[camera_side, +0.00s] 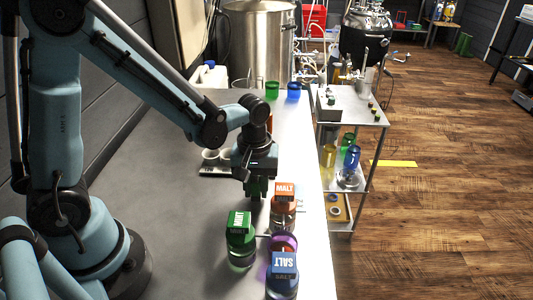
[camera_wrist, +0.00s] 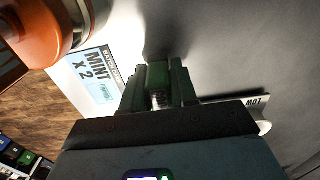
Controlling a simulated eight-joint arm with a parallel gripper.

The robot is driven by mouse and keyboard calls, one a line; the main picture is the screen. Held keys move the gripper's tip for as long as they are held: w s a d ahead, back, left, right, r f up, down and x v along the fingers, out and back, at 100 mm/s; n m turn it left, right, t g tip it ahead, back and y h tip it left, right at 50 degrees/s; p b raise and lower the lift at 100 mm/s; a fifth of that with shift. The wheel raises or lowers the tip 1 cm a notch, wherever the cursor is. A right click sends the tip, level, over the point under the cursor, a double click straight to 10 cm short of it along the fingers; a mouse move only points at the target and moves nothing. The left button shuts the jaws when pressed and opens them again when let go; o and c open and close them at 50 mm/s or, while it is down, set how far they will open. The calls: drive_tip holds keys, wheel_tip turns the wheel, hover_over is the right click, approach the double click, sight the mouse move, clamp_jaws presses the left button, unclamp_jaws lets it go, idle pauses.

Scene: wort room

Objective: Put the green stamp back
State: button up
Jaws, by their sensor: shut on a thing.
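My gripper (camera_side: 256,190) is low over the grey-white bench, behind the orange MALT jar (camera_side: 285,192) in the side view. In the wrist view my gripper (camera_wrist: 158,95) is shut on the green stamp (camera_wrist: 157,75), a small green block held between dark fingers. Its lower part is hidden, and I cannot tell whether it touches the bench. The green MINT jar (camera_side: 239,222) stands in front of my gripper in the side view.
The blue SALT jar (camera_side: 284,264) and a purple jar (camera_side: 284,243) stand near the bench's right edge. Green (camera_side: 272,90) and blue (camera_side: 293,90) cups stand at the back. A metal cart (camera_side: 350,118) is right.

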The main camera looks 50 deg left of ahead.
sight(255, 178)
drive_tip(key=shift+f, duration=0.3)
drive_tip(key=o, duration=0.8)
drive_tip(key=shift+f, duration=0.15)
drive_tip(key=shift+o, duration=0.2)
wheel_tip(255, 178, up, 12)
drive_tip(key=shift+r, duration=0.15)
drive_tip(key=s+a+m+t, duration=0.1)
drive_tip(key=m+t, duration=0.1)
drive_tip(key=m, duration=0.1)
drive_tip(key=s+a+r+m+t, duration=0.1)
drive_tip(key=s+m+t, duration=0.1)
drive_tip(key=m, duration=0.1)
drive_tip(key=s+a+m+t, duration=0.1)
drive_tip(key=m+t, duration=0.2)
drive_tip(key=shift+s+a+r, duration=0.1)
drive_tip(key=shift+s+r, duration=0.1)
drive_tip(key=shift+s, duration=0.05)
